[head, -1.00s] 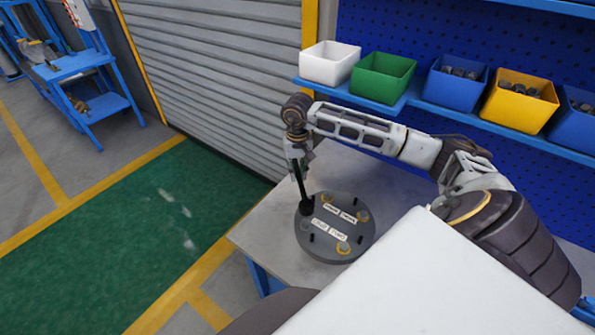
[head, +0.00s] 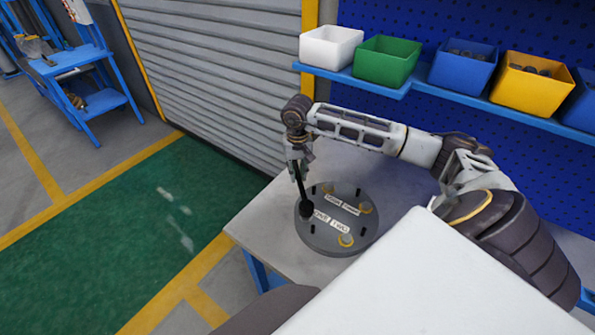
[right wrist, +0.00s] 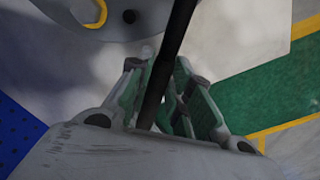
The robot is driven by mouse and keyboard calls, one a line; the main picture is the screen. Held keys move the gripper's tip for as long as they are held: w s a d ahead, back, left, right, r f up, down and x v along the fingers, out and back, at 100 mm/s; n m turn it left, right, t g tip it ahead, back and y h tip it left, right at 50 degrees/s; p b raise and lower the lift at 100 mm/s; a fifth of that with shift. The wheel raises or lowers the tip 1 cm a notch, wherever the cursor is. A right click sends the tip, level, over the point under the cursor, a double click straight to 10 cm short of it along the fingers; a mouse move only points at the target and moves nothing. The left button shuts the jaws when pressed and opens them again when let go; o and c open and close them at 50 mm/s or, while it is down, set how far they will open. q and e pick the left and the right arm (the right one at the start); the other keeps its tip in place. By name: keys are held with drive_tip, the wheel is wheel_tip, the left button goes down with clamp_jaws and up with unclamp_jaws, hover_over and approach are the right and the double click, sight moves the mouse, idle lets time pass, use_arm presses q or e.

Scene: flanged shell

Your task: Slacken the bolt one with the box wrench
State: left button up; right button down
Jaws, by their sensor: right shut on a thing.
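The flanged shell is a round dark grey disc (head: 328,238) on the table, with name labels and gold-ringed bolts on top. The front labels appear to read ONE (head: 321,216) and TWO (head: 340,226). My right gripper (head: 299,165) is shut on the dark box wrench (head: 302,188), which slants down to the disc's left side. Its black lower end covers the spot left of the ONE label; bolt one is hidden there, and I cannot tell whether the wrench is seated. In the right wrist view the wrench shaft (right wrist: 172,55) passes between the fingers. My left gripper is out of view.
Short dark studs (head: 363,230) stand up from the disc. The grey table (head: 265,225) is otherwise clear on the left. White (head: 331,48), green (head: 387,62), blue and yellow bins line a shelf behind my right arm. A shutter (head: 215,80) stands at the back.

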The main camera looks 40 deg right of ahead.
drive_tip(key=shift+r+b, duration=0.15)
drive_tip(key=shift+b, duration=0.7)
idle(1.7)
drive_tip(key=shift+f+b, duration=1.1)
drive_tip(key=shift+f, duration=0.25)
idle(0.9)
idle(0.5)
